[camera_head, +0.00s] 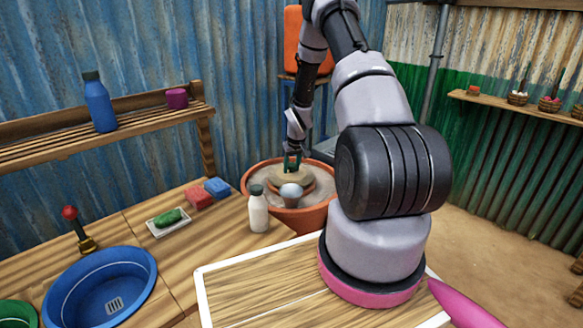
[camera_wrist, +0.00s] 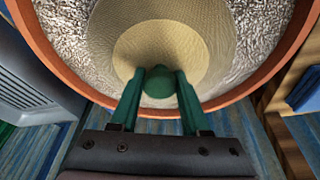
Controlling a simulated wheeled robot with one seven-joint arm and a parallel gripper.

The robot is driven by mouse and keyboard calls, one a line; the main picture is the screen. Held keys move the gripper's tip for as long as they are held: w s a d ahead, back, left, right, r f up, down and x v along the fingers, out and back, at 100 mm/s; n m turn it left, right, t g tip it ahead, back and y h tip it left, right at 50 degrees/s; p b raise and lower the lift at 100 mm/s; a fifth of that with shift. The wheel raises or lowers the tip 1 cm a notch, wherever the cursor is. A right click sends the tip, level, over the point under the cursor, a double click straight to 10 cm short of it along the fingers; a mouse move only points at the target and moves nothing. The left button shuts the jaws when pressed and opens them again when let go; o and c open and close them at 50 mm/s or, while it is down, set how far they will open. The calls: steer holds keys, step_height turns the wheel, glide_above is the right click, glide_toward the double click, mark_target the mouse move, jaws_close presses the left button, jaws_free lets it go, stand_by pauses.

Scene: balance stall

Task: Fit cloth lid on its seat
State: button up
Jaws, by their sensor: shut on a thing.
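The cloth lid is a round beige woven disc with a green knob (camera_wrist: 160,84). It shows in the wrist view (camera_wrist: 200,55) and small in the head view (camera_head: 294,175). My gripper (camera_wrist: 160,74) is shut on the knob from above, one green finger on each side; it also shows in the head view (camera_head: 292,160). The lid is over the middle of a large terracotta pot (camera_head: 318,218) filled with greyish grain or sand. A smaller brown rim shows under the lid. Whether the lid rests on this seat or hovers cannot be told.
A pale rounded cup-like thing (camera_head: 291,193) stands in front of the lid. A white bottle (camera_head: 258,212) stands on the wooden counter left of the pot. Red (camera_head: 199,197) and blue (camera_head: 217,187) sponges and a blue basin (camera_head: 98,287) are further left.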

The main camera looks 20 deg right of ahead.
steer(key=shift+f, duration=0.3)
stand_by(0.7)
steer(key=o, duration=1.6)
steer(key=shift+c, duration=0.2)
steer(key=shift+r, duration=0.5)
steer(key=shift+r, duration=1.45)
steer(key=shift+r, duration=0.1)
steer(key=shift+r, duration=2.95)
steer(key=shift+r, duration=0.1)
